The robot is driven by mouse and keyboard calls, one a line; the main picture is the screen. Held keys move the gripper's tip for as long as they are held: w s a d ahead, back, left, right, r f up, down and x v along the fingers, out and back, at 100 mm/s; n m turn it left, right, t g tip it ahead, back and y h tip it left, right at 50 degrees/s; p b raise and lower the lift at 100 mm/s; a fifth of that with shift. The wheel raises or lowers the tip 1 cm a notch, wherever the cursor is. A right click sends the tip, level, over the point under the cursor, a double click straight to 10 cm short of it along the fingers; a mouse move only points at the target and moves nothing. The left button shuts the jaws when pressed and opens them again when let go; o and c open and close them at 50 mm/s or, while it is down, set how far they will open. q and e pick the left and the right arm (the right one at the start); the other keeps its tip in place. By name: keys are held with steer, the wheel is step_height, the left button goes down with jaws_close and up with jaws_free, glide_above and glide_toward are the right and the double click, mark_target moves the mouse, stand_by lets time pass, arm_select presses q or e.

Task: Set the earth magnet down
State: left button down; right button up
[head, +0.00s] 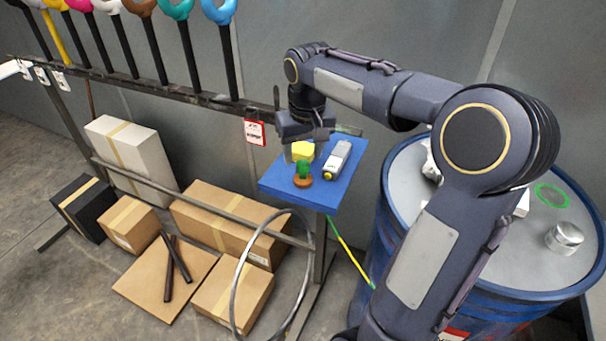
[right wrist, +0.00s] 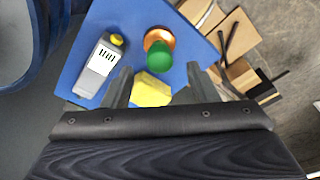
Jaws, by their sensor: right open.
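A green knob on a round copper-coloured base, which I take to be the earth magnet (head: 303,174), stands upright on a small blue shelf (head: 325,189). It also shows in the right wrist view (right wrist: 160,46), just beyond the fingertips. My right gripper (head: 303,146) is open above the shelf, pointing down. Whether the fingers touch the block is unclear. My left gripper is not in view.
A grey device with a yellow tip (head: 338,159) lies right of the block on the shelf. A blue drum (head: 370,255) stands to the right. A rack rail (head: 160,88) runs along the left, with boxes (head: 232,296) on the floor. A yellow-green cable (head: 350,255) hangs below the shelf.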

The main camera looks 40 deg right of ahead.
mark_target(303, 162)
step_height(303, 162, down, 4)
steer(key=shift+w+f, duration=0.15)
steer(key=shift+c, duration=0.4)
jaws_close()
